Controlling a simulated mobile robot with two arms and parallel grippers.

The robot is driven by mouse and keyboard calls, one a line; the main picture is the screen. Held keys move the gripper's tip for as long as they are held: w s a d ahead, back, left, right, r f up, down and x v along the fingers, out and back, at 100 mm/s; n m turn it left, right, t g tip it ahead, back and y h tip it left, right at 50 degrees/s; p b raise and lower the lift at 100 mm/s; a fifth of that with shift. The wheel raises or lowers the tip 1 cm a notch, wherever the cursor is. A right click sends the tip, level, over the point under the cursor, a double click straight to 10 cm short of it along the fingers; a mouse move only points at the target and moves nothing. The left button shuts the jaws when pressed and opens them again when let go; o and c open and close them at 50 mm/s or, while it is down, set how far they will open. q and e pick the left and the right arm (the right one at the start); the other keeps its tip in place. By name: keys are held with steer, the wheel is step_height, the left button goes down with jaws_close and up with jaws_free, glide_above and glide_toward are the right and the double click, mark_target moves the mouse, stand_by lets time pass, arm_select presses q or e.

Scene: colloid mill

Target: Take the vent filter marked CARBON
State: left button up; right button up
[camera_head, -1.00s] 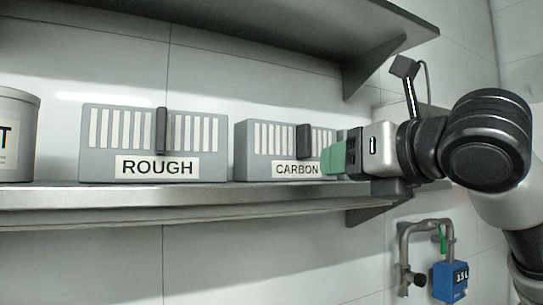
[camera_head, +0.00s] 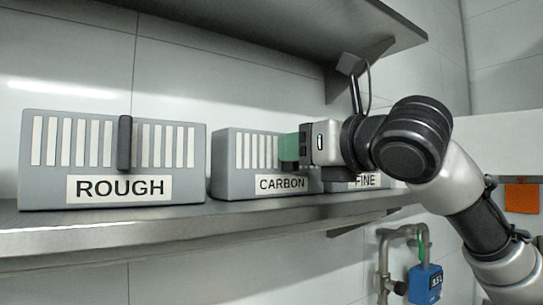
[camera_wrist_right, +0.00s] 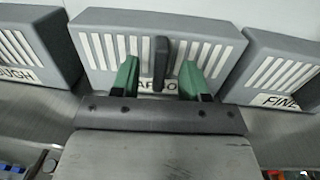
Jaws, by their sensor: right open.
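The grey CARBON vent filter (camera_head: 232,165) stands on the shelf between the ROUGH and FINE filters. In the right wrist view the CARBON filter (camera_wrist_right: 105,48) shows its slatted front, a dark upright handle (camera_wrist_right: 161,62) and a label partly hidden by the fingers. My right gripper (camera_head: 289,148) is in front of it and covers the handle in the head view. In the right wrist view my right gripper (camera_wrist_right: 160,80) is open, with one green finger on each side of the handle and visible gaps to it. My left gripper is not in view.
The ROUGH filter (camera_head: 112,160) stands to the left and the FINE filter (camera_head: 365,181) to the right, partly behind my arm. The shelf (camera_head: 150,228) runs below them, and an upper shelf (camera_head: 300,25) hangs above. A pipe with a blue meter (camera_head: 425,284) is below.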

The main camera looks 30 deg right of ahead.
steer(key=shift+w+a, duration=0.15)
steer(key=shift+w, duration=0.75)
jaws_close()
steer(key=shift+s, duration=0.1)
